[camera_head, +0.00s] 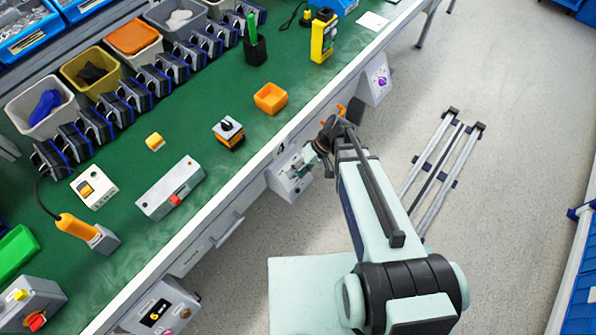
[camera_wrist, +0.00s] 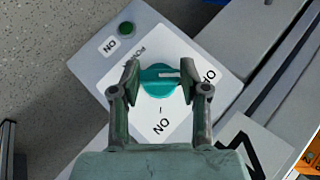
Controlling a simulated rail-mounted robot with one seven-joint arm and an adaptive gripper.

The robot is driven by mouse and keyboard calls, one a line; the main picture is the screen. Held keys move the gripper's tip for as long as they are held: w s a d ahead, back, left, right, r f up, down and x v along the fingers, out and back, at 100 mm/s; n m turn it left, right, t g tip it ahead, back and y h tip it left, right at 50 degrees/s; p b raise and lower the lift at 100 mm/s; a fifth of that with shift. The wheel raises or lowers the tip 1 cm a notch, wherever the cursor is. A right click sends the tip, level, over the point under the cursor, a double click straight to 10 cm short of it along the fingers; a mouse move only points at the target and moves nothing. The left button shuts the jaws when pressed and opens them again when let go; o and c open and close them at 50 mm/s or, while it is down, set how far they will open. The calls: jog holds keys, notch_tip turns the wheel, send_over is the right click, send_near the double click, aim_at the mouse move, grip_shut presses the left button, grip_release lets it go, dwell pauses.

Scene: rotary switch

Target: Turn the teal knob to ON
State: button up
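The teal knob (camera_wrist: 158,82) sits on a pale panel (camera_wrist: 92,68) in the wrist view. Its white pointer line points right, toward a partly covered label that looks like OFF. The ON label (camera_wrist: 161,126) with a dash mark is below the knob. My gripper (camera_wrist: 160,70) has one finger on the left and one on the right of the knob. The fingertips are very close to its sides; I cannot tell whether they touch. In the head view my gripper (camera_head: 309,165) is at the panel (camera_head: 284,184) on the bench front, largely covering the knob.
A green button (camera_wrist: 126,28) with its own ON label is at the panel's upper corner. Another panel with a purple knob (camera_head: 381,82) and a display box (camera_head: 163,312) are along the bench front. The green bench top (camera_head: 215,105) holds boxes, bins and tools.

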jog(key=c, duration=0.3)
jog(key=shift+c, duration=0.2)
jog(key=shift+w+f, duration=0.1)
jog(key=shift+w+d+f+m+g+y+b, duration=0.1)
jog(key=shift+m+g+y+b, duration=0.05)
jog(key=shift+m+y+b, duration=0.4)
jog(key=shift+f+m+g+y+b, duration=0.15)
jog(key=shift+m+y+b, duration=0.15)
jog(key=shift+m+y, duration=0.25)
jog(key=m+y+b, duration=0.2)
jog(key=m+y, duration=0.1)
jog(key=y, duration=0.1)
jog(key=shift+d+f+m, duration=0.1)
jog(key=shift+m, duration=0.3)
jog(key=m+y, duration=0.1)
jog(key=m+t+y+b, duration=0.1)
jog(key=m+y, duration=0.1)
jog(key=m+t+y+b, duration=0.1)
jog(key=m, duration=0.1)
jog(key=shift+s+f+y, duration=0.15)
jog(key=shift+s+y, duration=0.1)
jog(key=shift+y, duration=0.05)
jog(key=shift+m+t+y+b, duration=1)
jog(key=shift+m+t, duration=1.1)
jog(key=shift+m, duration=0.7)
